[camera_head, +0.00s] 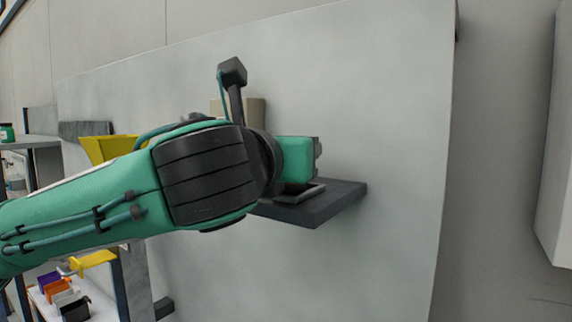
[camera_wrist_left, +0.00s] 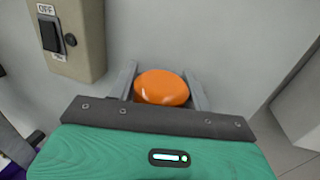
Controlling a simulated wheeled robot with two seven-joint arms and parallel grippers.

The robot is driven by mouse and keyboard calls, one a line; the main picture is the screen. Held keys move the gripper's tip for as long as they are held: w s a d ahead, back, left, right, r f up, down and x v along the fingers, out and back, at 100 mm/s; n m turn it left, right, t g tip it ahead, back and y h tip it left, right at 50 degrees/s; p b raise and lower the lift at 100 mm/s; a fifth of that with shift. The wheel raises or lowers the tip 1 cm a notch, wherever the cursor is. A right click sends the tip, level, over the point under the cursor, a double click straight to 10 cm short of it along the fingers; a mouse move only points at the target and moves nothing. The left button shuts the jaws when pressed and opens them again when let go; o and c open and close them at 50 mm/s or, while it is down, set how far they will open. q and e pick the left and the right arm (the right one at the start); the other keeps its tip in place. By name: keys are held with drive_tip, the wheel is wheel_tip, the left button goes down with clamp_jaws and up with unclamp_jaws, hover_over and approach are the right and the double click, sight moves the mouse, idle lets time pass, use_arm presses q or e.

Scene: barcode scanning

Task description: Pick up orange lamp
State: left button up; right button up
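The orange lamp (camera_wrist_left: 162,87) is a smooth, rounded dome in the left wrist view, just beyond the dark front edge of my left gripper. My left gripper (camera_wrist_left: 161,72) has its two grey fingers apart, one on each side of the lamp. Whether the fingers touch the lamp I cannot tell. In the head view my left gripper (camera_head: 317,152) is at the grey panel, above a dark shelf (camera_head: 335,200); its fingers are mostly hidden there and the lamp does not show. My right gripper is not in view.
A beige switch box (camera_wrist_left: 78,35) marked OFF is on the panel, left of the lamp; part of it shows behind my arm (camera_head: 255,108). The large grey panel (camera_head: 390,110) stands behind the shelf. Coloured bins (camera_head: 60,295) are at lower left. The panel's right side is clear.

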use_arm(q)
drive_tip(key=shift+c, duration=0.7)
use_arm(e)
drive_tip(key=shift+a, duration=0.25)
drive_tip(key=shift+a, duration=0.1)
